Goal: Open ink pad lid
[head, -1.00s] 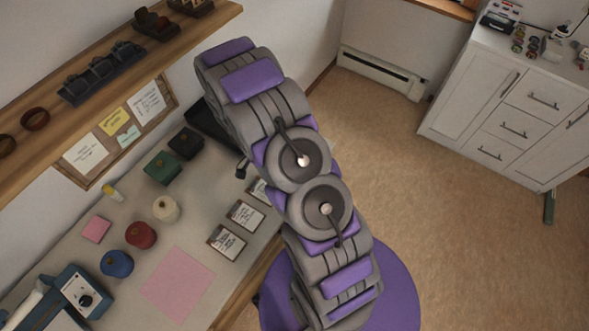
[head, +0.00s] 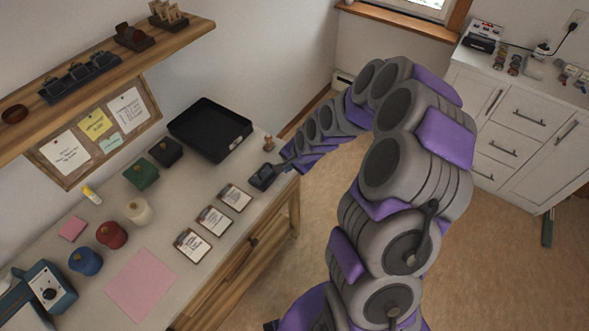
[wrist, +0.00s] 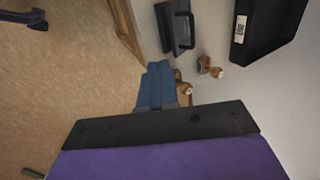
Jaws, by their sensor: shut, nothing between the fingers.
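The dark ink pad (head: 263,177) sits on the desk near its front right edge in the head view. In the wrist view the ink pad (wrist: 177,30) is at the top, a dark slab with a black raised bar along one side. Its lid looks shut, but the detail is small. My gripper (wrist: 159,66) is shut and empty, its blue fingers pointing toward the ink pad with a gap between in the picture. In the head view my gripper (head: 287,164) is just right of the ink pad; whether they touch is unclear.
Wooden stamps (wrist: 206,66) stand close beside my fingers. A black tray (head: 211,128) lies behind the ink pad. Several printed cards (head: 235,197) lie to the left, with colored containers (head: 111,234) beyond. The desk edge drops to open floor.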

